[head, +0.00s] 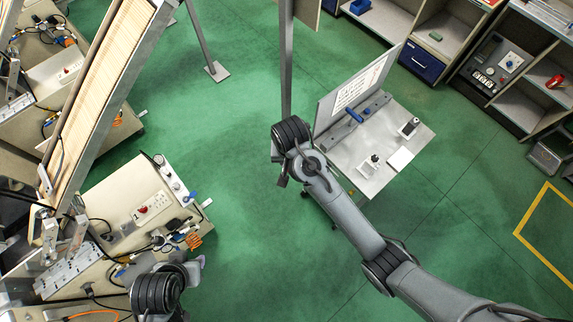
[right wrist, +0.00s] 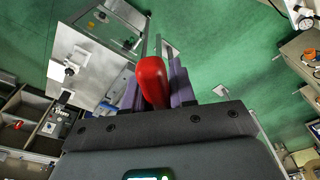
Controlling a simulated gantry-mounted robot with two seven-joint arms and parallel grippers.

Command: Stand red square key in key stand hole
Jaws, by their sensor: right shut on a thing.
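The red key (right wrist: 152,82) shows in the right wrist view as a rounded red handle between the purple fingers of my right gripper (right wrist: 158,88). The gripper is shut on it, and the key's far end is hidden. In the head view my right arm reaches over the green floor just left of a grey table; its fingers and the key are hard to make out. Two small fixtures, one at the right (head: 408,128) and one near the front (head: 370,163), stand on the table; I cannot tell which is the key stand. My left gripper (head: 198,264) is partly visible low at left, its opening unclear.
The grey table (head: 345,152) has an upright white board (head: 358,84) at its back, a blue-handled part (head: 354,116) and a white plate (head: 400,158). Shelves (head: 445,45) stand at upper right, with a red object (head: 555,81). A cluttered workbench (head: 130,215) is at left.

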